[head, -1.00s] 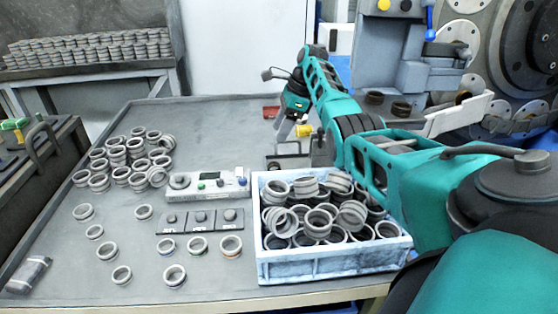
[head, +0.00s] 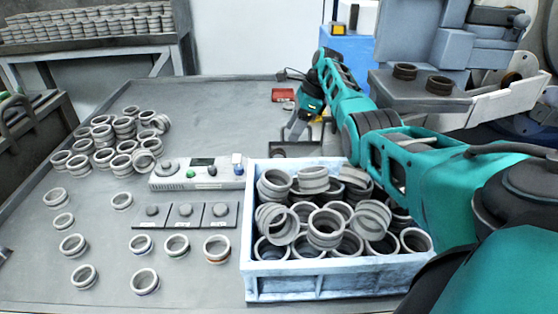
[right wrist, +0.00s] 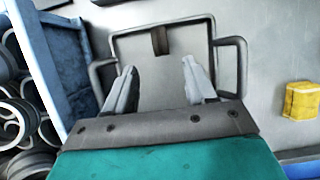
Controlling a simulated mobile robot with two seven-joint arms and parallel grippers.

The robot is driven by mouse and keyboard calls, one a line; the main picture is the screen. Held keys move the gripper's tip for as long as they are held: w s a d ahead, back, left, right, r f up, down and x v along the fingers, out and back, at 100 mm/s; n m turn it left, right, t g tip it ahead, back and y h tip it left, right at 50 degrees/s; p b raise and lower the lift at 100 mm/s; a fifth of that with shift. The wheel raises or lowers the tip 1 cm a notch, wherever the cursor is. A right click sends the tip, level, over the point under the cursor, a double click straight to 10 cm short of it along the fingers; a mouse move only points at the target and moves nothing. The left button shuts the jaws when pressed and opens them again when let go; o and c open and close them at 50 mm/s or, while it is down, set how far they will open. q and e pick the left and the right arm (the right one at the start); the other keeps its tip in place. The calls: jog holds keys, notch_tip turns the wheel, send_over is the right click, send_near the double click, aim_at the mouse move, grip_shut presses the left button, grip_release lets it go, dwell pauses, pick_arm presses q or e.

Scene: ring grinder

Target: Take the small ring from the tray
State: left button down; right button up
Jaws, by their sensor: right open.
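My right gripper (head: 299,124) is over the table behind the blue crate (head: 340,282), partly hard to make out in the head view. In the right wrist view my right gripper (right wrist: 158,72) is open, with nothing between its fingers. Its fingers point over a grey tray with side handles (right wrist: 228,45); the tray's dark frame (head: 318,146) shows behind the crate in the head view. A small brown patch (right wrist: 160,40) lies at the tray's far edge; I cannot tell if it is a ring. My left gripper is not in view.
The crate is full of grey rings (head: 326,226). A control box (head: 205,175), three dark button plates (head: 186,215) and loose rings (head: 125,128) are on the table. Two small brown rings (head: 438,84) sit on the machine. A yellow block (right wrist: 302,100) lies right of the tray.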

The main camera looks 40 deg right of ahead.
aim_at(280, 150)
jog(key=b+x, duration=0.1)
jog(key=x, duration=0.3)
jog(key=shift+f, duration=0.1)
jog(key=b+x, duration=0.2)
jog(key=x, duration=0.1)
jog(key=b+x, duration=0.1)
jog(key=x, duration=0.1)
jog(key=shift+w+a, duration=0.25)
jog(key=shift+w, duration=0.05)
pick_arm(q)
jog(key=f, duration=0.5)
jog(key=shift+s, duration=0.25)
pick_arm(e)
jog(key=shift+c, duration=0.2)
grip_shut()
